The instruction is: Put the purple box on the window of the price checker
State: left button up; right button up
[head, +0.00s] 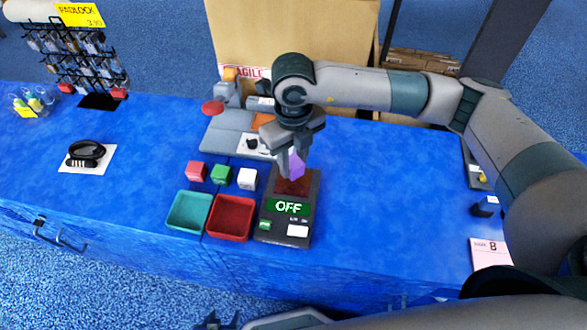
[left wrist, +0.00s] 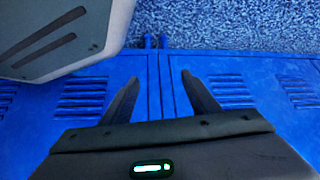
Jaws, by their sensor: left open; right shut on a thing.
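The price checker (head: 270,226) is a dark device on the blue counter in the head view. Its green display reads OFF, and its dark red window (head: 292,187) is at its far end. My right gripper (head: 292,164) points down over the window, shut on the purple box (head: 297,166). The box is partly hidden by the fingers; I cannot tell whether its underside touches the window. My left gripper (head: 215,321) is at the bottom edge of the head view, away from the checker. In the left wrist view its fingers (left wrist: 160,90) are apart and empty.
Left of the checker stand a green tray (head: 171,212) and a red tray (head: 212,224). Behind them are red (head: 197,171), green (head: 221,174) and white (head: 248,178) boxes. A coiled black lock (head: 86,153) lies further left. The counter right of the checker is mostly clear.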

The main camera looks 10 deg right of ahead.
aim_at(293, 172)
jog(key=shift+f, duration=0.3)
jog(key=shift+f+p, duration=0.55)
jog(key=shift+f, duration=1.15)
pick_arm(q)
jog(key=shift+w+d+r+t, duration=0.35)
jog(key=shift+d+r+t, duration=0.05)
jog(key=shift+d+r, duration=0.15)
jog(key=shift+s+a+f, duration=0.1)
jog(key=shift+a+f, duration=0.05)
jog(key=shift+f, duration=0.05)
pick_arm(e)
jog(key=shift+f, duration=0.1)
jog(key=o, duration=1.1)
jog(key=shift+c, duration=0.2)
pick_arm(q)
jog(key=shift+a+r, duration=0.1)
jog(key=shift+r, duration=0.1)
